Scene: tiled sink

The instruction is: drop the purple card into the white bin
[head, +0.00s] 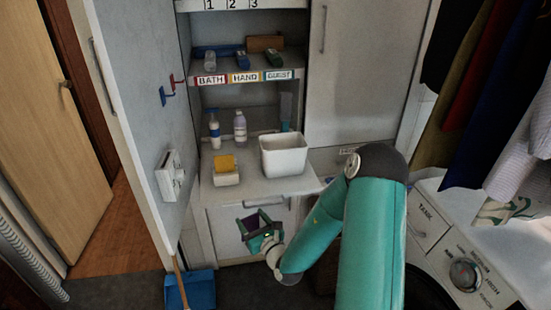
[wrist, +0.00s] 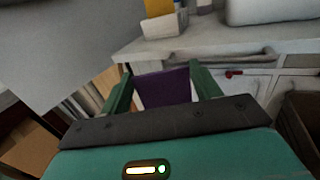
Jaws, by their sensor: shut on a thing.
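The purple card (wrist: 163,90) stands between the two green fingers of my gripper (wrist: 160,85) in the wrist view. My gripper is shut on it. In the head view the card (head: 254,221) shows dark purple within my gripper (head: 256,224). The gripper is in front of the cabinet drawer, lower than the counter top. The white bin (head: 284,157) stands upright on the counter, above and to the right of my gripper. Its lower part also shows at the top right of the wrist view (wrist: 270,10). The bin's inside floor is hidden.
A yellow sponge on a white holder (head: 226,176) sits left of the bin. Bottles (head: 240,127) stand behind on the counter. The counter's front edge (wrist: 195,50) lies between my gripper and the bin. An open cabinet door (head: 140,130) is at left, a washing machine (head: 460,260) at right.

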